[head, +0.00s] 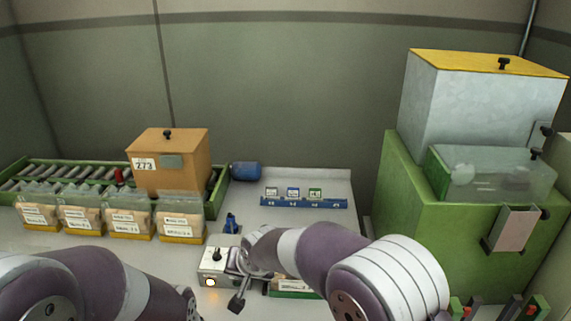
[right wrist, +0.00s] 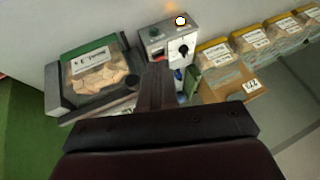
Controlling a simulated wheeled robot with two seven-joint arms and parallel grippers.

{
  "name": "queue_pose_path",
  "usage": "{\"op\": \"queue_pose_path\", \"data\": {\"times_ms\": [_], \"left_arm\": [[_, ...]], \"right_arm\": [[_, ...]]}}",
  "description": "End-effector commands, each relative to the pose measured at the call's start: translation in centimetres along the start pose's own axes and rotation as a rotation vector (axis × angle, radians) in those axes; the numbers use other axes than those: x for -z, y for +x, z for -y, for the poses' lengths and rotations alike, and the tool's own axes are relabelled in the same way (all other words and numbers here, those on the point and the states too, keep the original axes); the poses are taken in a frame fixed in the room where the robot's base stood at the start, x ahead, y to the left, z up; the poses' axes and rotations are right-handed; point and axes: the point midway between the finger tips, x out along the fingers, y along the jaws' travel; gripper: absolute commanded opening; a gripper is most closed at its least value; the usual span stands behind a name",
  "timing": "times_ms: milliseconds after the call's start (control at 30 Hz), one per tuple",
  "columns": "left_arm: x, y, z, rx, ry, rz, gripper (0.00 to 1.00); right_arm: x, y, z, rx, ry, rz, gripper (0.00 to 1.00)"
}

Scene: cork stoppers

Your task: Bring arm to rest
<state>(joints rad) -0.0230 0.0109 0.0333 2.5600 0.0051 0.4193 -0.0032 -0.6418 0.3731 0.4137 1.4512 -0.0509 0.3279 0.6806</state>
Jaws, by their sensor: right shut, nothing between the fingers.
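My right arm (head: 310,255) reaches in from the lower right in the head view and bends over the front of the table. In the right wrist view my right gripper (right wrist: 155,80) is shut and empty, its fingers together above the table between a dark tray (right wrist: 60,98) and a grey control box (right wrist: 168,45). The control box (head: 212,268) also shows in the head view, left of the right wrist. My left arm (head: 75,285) shows at the lower left of the head view; its gripper cannot be made out.
Several bags of corks (head: 128,222) stand in a row at left, before a brown box (head: 168,165) on a roller conveyor (head: 60,178). A blue rack (head: 303,203) with small cartons lies at the back. A green machine (head: 400,215) stands at right. The table between is mostly clear.

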Motion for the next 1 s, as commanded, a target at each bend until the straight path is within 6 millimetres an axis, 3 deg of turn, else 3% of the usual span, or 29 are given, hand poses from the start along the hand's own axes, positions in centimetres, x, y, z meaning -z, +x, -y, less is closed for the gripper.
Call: {"op": "queue_pose_path", "data": {"times_ms": [33,67,133,300,433,500,600,1000], "left_arm": [[0.0,0.0,0.0,0.000,0.000,0.000,0.00],[0.0,0.0,0.0,0.000,0.000,0.000,0.00],[0.0,0.0,0.0,0.000,0.000,0.000,0.00],[0.0,0.0,0.0,0.000,0.000,0.000,0.00],[0.0,0.0,0.0,0.000,0.000,0.000,0.00],[0.0,0.0,0.0,0.000,0.000,0.000,0.00],[0.0,0.0,0.0,0.000,0.000,0.000,0.00],[0.0,0.0,0.0,0.000,0.000,0.000,0.00]], "right_arm": [[-2.5,0.2,-1.9,-0.041,-0.083,0.062,0.00],[-3.9,-0.2,-3.5,-0.067,-0.143,0.100,0.00],[-6.3,-2.2,-8.7,-0.130,-0.237,0.186,0.00],[-12.6,-9.4,-20.6,-0.231,-0.287,0.363,0.00],[-16.9,-14.3,-26.1,-0.279,-0.175,0.417,0.00],[-17.5,-16.0,-27.9,-0.303,-0.091,0.393,0.00],[-16.7,-16.6,-29.0,-0.318,-0.040,0.357,0.00],[-16.6,-16.6,-29.1,-0.320,-0.035,0.359,0.00]]}}
